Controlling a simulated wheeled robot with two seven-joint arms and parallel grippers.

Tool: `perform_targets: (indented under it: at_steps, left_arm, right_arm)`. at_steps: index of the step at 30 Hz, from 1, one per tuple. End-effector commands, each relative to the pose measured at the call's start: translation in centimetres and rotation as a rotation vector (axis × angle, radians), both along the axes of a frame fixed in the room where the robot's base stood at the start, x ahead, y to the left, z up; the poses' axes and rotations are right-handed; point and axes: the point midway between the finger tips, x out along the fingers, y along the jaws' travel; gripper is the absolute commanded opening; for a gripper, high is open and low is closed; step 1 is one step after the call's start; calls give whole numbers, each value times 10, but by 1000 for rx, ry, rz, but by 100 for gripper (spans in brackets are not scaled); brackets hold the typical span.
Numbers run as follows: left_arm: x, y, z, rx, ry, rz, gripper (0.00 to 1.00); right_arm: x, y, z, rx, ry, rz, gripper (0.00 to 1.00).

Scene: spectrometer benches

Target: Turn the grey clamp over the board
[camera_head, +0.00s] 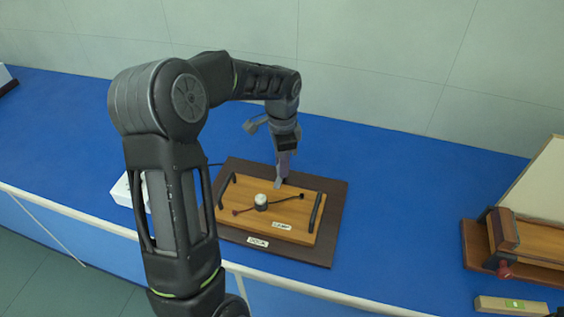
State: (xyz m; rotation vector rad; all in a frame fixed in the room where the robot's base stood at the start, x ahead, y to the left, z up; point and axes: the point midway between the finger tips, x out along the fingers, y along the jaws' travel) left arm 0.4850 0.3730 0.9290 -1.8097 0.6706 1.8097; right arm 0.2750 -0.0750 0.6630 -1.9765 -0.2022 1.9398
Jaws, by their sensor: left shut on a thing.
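A wooden board (237,210) with a LAMP label lies on a dark brown base (334,230) marked DOCK, on the blue bench. The board has a black handle bar at each side and a small white-topped lamp (261,201) with dark leads. My left gripper (286,150) points down at the board's back edge and is shut on a narrow grey piece, the grey clamp (281,177). The clamp stands roughly upright, its lower end at the board's back edge; I cannot tell whether it touches the board. The gripper partly hides the clamp. My right gripper is not in view.
A white box (124,190) stands left of the base, partly behind my left arm. At right are a wooden apparatus (546,240) with a red knob and a small labelled block (510,305). The blue bench between base and apparatus is clear. A wall runs behind.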

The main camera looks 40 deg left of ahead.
Motion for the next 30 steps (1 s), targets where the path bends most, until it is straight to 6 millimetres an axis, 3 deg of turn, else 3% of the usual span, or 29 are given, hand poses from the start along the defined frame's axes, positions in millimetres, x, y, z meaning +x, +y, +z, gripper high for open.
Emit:
perform_targets:
  at_steps: [3, 4, 12, 23, 30]
  left_arm:
    - [0, 0, 0, 2, -1, -1, 0]
    - [0, 0, 0, 2, -1, -1, 29]
    - [0, 0, 0, 1, -1, 0, 50]
    - [1, 0, 6, 1, -2, 1, 50]
    - [1, 0, 40, 2, -5, 0, 50]
  right_arm:
    - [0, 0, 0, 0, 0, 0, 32]
    - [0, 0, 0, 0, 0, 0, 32]
    - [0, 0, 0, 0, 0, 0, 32]
    - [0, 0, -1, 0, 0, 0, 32]
    - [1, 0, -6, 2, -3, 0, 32]
